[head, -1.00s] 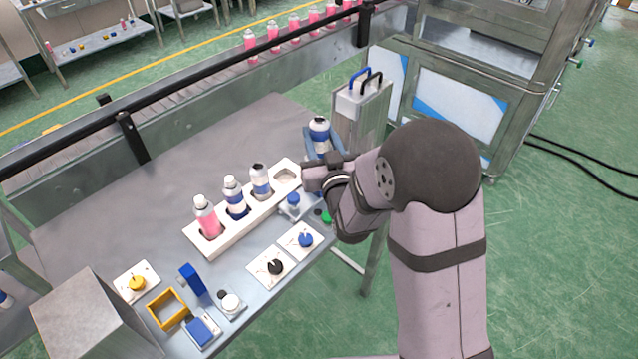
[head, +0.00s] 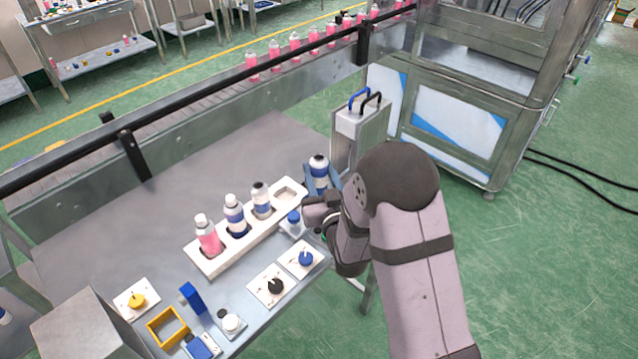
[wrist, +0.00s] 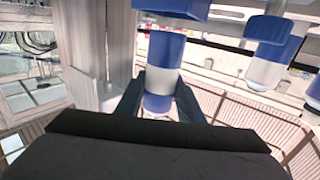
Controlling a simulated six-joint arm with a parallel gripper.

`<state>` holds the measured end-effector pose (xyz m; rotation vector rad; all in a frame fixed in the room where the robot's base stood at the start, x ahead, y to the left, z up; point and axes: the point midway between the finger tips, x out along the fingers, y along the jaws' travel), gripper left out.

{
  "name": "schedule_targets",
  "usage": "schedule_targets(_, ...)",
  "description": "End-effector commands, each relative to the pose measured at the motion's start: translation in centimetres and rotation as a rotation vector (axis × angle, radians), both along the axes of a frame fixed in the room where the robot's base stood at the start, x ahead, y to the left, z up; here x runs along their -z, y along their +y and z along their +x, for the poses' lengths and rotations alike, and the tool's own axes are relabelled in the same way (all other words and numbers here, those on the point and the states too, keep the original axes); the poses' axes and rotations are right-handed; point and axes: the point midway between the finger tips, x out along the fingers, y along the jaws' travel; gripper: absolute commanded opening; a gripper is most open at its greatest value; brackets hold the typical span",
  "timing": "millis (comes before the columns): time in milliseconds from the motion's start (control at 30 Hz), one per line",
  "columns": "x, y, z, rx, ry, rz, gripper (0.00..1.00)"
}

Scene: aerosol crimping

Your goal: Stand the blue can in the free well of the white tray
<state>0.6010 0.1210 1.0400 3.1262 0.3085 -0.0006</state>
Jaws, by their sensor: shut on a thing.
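The blue can (head: 319,172), with a white band and dark top, is upright in my gripper (head: 320,181), whose blue fingers are shut on it. It also shows between the fingers in the wrist view (wrist: 160,85). The can appears just right of the white tray (head: 205,263); its clearance above the table is hard to judge. The tray's free well (head: 289,190) is at its far right end. The other wells hold a pink can (head: 208,236) and two blue-and-white cans (head: 235,213) (head: 261,198).
A blue-capped piece (head: 293,217) stands close in front of the tray's right end. Plates with a blue knob (head: 305,259) and a black knob (head: 275,286) lie nearer. A grey case (head: 358,130) with handles stands behind the can. The table (head: 140,215) left of the tray is clear.

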Motion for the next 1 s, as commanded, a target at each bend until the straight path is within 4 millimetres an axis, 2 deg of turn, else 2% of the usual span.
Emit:
schedule_targets(267,0.5,0.0,0.1,0.000,-0.001,0.000,0.08)
schedule_targets(667,4.0,0.0,0.0,0.000,0.000,0.000,0.08)
schedule_targets(1000,4.2,0.0,0.0,0.000,-0.003,0.001,0.08)
